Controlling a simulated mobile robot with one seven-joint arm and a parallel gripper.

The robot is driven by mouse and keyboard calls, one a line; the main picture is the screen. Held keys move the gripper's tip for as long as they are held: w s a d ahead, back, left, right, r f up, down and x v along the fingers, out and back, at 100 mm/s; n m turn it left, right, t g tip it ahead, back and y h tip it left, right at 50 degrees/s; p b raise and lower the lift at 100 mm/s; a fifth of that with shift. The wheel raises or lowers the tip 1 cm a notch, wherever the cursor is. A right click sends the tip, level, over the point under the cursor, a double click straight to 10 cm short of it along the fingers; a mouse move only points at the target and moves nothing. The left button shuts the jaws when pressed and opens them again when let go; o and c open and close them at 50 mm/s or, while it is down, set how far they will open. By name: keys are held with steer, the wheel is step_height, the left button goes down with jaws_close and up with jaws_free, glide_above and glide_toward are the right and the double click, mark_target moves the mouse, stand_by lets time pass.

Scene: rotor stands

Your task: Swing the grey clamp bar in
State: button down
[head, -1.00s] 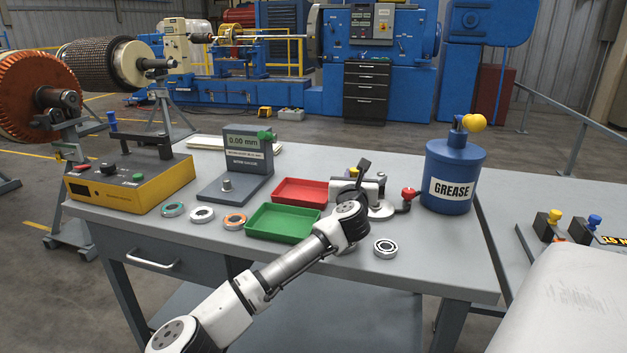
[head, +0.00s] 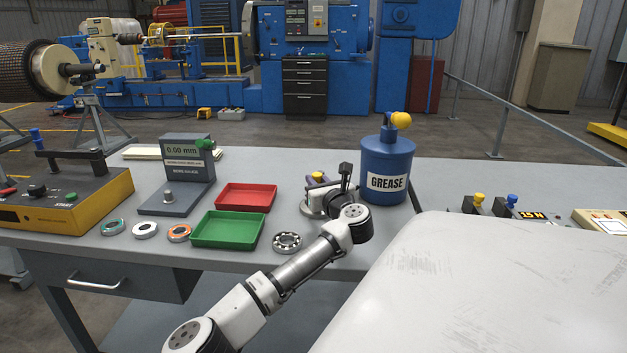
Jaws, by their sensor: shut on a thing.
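A small fixture with a round pale base (head: 311,208) stands on the bench, left of the blue grease can. My gripper (head: 340,190) is at the right side of this fixture, with my wrist in front. Its fingers are mostly hidden, and it appears shut at the spot where the fixture's red knob stood. That knob is now out of sight behind my wrist. I cannot make out the grey clamp bar clearly or tell its angle.
The grease can (head: 387,170) stands close right of my gripper. A red tray (head: 246,208), a green tray (head: 228,243) and a bearing (head: 287,242) lie to the left. A large white surface (head: 500,290) fills the lower right. The bench beyond the grease can is partly clear.

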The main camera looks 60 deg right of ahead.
steer(key=shift+s+d+r, duration=0.1)
steer(key=shift+s+d, duration=0.05)
steer(key=shift+s, duration=0.05)
steer(key=c, duration=1.3)
jaws_free()
steer(key=shift+d, duration=0.15)
steer(key=shift+c, duration=0.2)
steer(key=shift+s+a, duration=0.15)
steer(key=shift+a, duration=0.15)
steer(key=b+v, duration=0.2)
steer(key=v, duration=1.1)
steer(key=shift+s+a, duration=0.1)
